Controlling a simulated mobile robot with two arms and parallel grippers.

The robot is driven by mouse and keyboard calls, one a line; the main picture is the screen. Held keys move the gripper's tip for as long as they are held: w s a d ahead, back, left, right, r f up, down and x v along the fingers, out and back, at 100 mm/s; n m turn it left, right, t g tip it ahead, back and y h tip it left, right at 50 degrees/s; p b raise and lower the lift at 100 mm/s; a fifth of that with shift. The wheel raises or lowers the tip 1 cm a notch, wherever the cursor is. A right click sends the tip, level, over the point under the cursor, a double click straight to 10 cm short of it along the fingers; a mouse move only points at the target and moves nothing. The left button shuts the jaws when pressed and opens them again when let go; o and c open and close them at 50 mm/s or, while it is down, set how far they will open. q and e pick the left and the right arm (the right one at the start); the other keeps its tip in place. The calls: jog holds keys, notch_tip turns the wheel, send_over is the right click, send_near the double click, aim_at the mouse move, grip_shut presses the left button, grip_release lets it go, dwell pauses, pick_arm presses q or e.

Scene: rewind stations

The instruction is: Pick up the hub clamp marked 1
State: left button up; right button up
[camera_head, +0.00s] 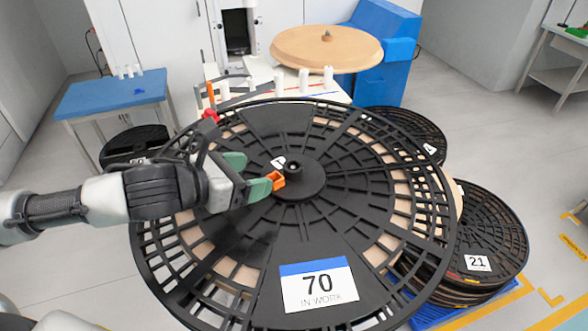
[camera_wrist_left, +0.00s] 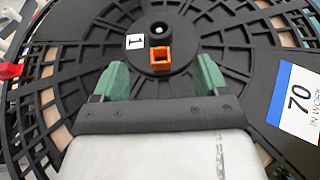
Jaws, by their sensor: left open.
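The hub clamp marked 1 (camera_head: 306,183) is a round black hub at the centre of the big black slotted reel flange (camera_head: 310,232). It has a raised centre knob, an orange open-ended block (camera_head: 277,181) at its edge and a white label with a 1 (camera_wrist_left: 135,42). My left gripper (camera_head: 257,174) has green fingers, open and empty, just left of the orange block. In the left wrist view the fingers (camera_wrist_left: 160,78) stand apart on either side of the orange block (camera_wrist_left: 161,59), which lies slightly beyond their tips. My right gripper does not show.
The flange carries a "70 IN WORK" card (camera_head: 318,285). A reel stack marked 21 (camera_head: 478,262) stands at right, another reel (camera_head: 408,130) behind it. A blue machine with a wooden disc (camera_head: 326,48) is behind; a blue table (camera_head: 112,93) stands back left.

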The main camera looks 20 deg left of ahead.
aim_at(294, 166)
pick_arm(q)
jog(key=x, duration=0.3)
jog(key=shift+w+d+p, duration=0.15)
jog(key=shift+w+p, duration=0.1)
jog(key=shift+p, duration=0.05)
jog(key=shift+w+d+f+p, duration=0.2)
jog(key=shift+w+d+p, duration=0.1)
jog(key=shift+w, duration=0.1)
jog(key=p+x, duration=0.2)
jog(key=x, duration=0.2)
jog(key=shift+f, duration=0.1)
jog(key=shift+w+f, duration=0.1)
jog(key=shift+w, duration=0.05)
jog(key=c, duration=1.1)
jog(key=shift+c, duration=0.5)
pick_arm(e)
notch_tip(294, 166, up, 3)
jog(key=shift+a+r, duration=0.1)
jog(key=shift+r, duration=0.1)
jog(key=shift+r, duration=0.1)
